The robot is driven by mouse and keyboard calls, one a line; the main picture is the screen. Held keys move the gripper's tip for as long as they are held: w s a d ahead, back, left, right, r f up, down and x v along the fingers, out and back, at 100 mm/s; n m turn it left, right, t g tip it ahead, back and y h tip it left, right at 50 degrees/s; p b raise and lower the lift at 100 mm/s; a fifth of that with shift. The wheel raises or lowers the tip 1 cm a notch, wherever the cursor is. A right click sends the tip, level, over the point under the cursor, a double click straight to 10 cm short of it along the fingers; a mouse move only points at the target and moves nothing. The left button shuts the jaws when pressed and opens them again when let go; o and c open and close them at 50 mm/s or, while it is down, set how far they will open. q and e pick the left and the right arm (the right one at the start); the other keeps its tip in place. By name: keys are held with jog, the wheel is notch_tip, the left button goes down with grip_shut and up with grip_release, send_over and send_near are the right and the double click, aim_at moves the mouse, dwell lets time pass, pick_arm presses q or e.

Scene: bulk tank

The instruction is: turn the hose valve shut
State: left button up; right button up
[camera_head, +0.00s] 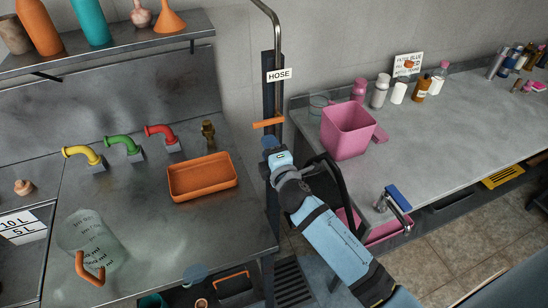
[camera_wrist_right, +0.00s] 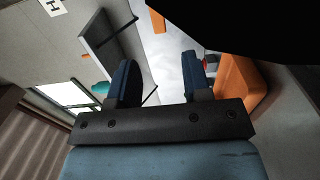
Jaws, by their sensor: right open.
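The hose valve's orange lever (camera_head: 268,123) lies nearly level across the dark upright post, below the white HOSE sign (camera_head: 279,75). My right gripper (camera_head: 269,143) is just below the lever in the head view, pointing up toward it. I cannot tell whether they touch. In the right wrist view my right gripper (camera_wrist_right: 158,76) has its two dark blue fingers apart with nothing between them. An orange bar, probably the lever (camera_wrist_right: 157,21), shows beyond the fingertips, near the top edge. My left gripper is not in view.
An orange tray (camera_head: 202,193) and yellow, green and red taps (camera_head: 160,132) are on the left steel counter. On the right counter stand a pink bin (camera_head: 347,145) and several bottles. A metal pipe (camera_head: 276,25) rises above the post.

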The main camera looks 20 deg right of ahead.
jog(key=shift+s+a, duration=0.1)
jog(key=shift+s, duration=1.6)
jog(key=s+a+f+m+g+y+p, duration=0.1)
jog(key=s+f+m, duration=0.3)
jog(key=s, duration=0.4)
jog(key=s+a+f+m+g+y+p, duration=0.1)
jog(key=s+f+m+g+p, duration=0.2)
jog(key=s+f+m, duration=0.2)
jog(key=s+a+f+m+g+y+p, duration=0.1)
jog(key=s+f+m+g+y+p, duration=0.1)
jog(key=s, duration=0.9)
notch_tip(320, 180, down, 2)
jog(key=m+g, duration=0.1)
jog(key=m, duration=0.2)
jog(key=shift+a+f, duration=0.15)
jog(key=shift+f, duration=0.1)
